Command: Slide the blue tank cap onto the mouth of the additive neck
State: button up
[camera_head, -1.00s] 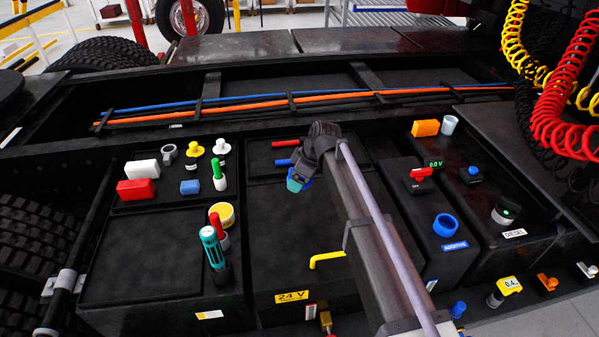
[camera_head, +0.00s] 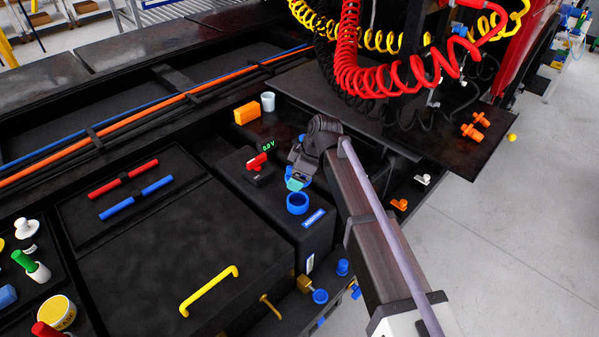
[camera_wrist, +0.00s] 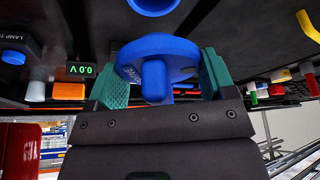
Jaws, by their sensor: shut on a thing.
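My gripper (camera_wrist: 158,85) has teal fingers shut on the blue tank cap (camera_wrist: 155,52), a round disc with a stubby knob facing the wrist camera. In the head view my gripper (camera_head: 297,179) is just behind the additive neck, and the cap is mostly hidden by the fingers. The additive neck (camera_head: 297,203) is an open blue ring on a black tank with a blue label (camera_head: 313,218). Its blue rim shows at the top edge of the wrist view (camera_wrist: 153,8), apart from the cap.
A red switch (camera_head: 257,162) and a 0.0 V display (camera_head: 267,145) stand left of my gripper. An orange block (camera_head: 247,113) and a pale cup (camera_head: 268,101) are behind. Red coiled hoses (camera_head: 375,80) hang at the back. A yellow handle (camera_head: 208,290) lies front left.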

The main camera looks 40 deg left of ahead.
jog(key=shift+s, duration=0.1)
notch_tip(320, 180, down, 6)
jog(key=b, duration=0.6)
dwell(1.3)
jog(key=shift+f+b, duration=1.3)
jog(key=o, duration=1)
jog(key=p+v, duration=1)
jog(key=v, duration=0.1)
